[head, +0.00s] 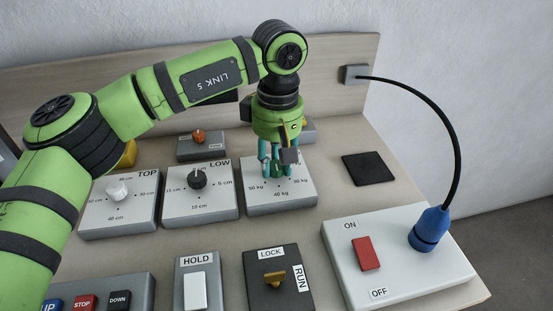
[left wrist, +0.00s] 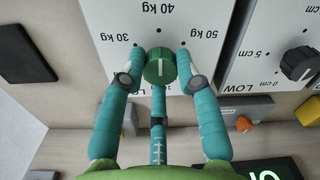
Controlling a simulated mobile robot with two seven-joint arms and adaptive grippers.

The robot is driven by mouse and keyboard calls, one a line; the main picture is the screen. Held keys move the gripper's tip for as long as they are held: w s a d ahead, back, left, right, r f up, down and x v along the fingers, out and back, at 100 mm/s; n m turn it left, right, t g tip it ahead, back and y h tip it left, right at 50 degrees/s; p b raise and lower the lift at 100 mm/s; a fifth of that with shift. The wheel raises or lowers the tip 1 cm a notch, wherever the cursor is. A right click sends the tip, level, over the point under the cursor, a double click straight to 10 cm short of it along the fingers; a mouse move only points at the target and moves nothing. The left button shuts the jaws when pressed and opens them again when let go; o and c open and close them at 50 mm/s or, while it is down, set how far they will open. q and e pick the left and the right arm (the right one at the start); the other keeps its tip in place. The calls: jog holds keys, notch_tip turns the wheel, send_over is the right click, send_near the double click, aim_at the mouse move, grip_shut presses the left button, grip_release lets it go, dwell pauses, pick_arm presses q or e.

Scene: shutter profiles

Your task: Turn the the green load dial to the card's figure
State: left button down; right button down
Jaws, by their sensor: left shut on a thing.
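The green load dial (left wrist: 160,68) sits on a white-topped panel (head: 280,203) marked 30 kg, 40 kg and 50 kg. In the left wrist view its pale line lies roughly along the direction of the 40 kg mark. My left gripper (head: 277,167) comes down from above, its teal fingers shut around the dial; they also show in the left wrist view (left wrist: 159,78). The fingers hide much of the dial in the head view. I cannot make out a card with a figure. My right gripper is not in view.
The LOW dial (head: 197,179) and TOP dial (head: 117,190) stand to the left. In front are a HOLD switch (head: 195,290), a LOCK/RUN key switch (head: 275,279) and a red rocker switch (head: 366,253). A black pad (head: 363,168) lies right.

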pick_arm(q)
jog(key=m, duration=0.3)
jog(key=shift+f+m, duration=0.1)
jog(key=shift+m, duration=0.3)
jog(key=m, duration=0.4)
jog(key=shift+m, duration=1.8)
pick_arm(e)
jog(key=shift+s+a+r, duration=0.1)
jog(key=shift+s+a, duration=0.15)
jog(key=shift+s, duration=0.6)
pick_arm(q)
jog(key=shift+m, duration=0.3)
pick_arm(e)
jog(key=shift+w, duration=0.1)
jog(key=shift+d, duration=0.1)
pick_arm(q)
jog(key=c, duration=0.9)
grip_release()
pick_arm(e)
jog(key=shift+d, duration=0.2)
